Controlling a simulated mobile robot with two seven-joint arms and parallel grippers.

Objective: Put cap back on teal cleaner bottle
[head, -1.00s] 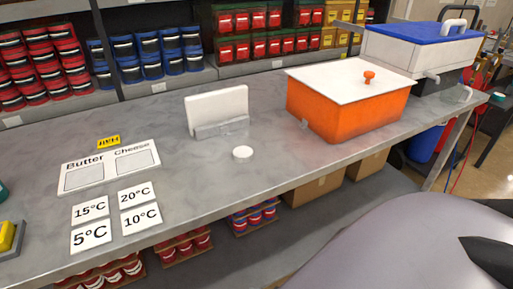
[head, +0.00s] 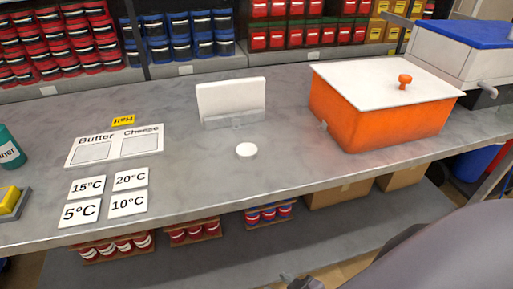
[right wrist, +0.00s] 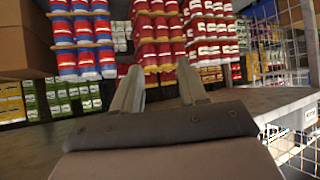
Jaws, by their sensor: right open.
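A teal cleaner bottle (head: 10,150) stands at the left edge of the head view, cut off by the frame, with part of its white label showing. A round white cap (head: 246,150) lies flat on the grey table, in front of the white holder. My right gripper shows in the right wrist view (right wrist: 158,82), with its two fingers apart and nothing between them. It is well away from the cap and the bottle. My left gripper is not in view.
The grey table (head: 300,165) has free room around the cap. An orange box (head: 375,118) with a white lid stands to the right. Butter and cheese board (head: 115,144), temperature cards (head: 128,202) and a yellow block (head: 9,200) lie to the left. Shelves hold several stacked cans.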

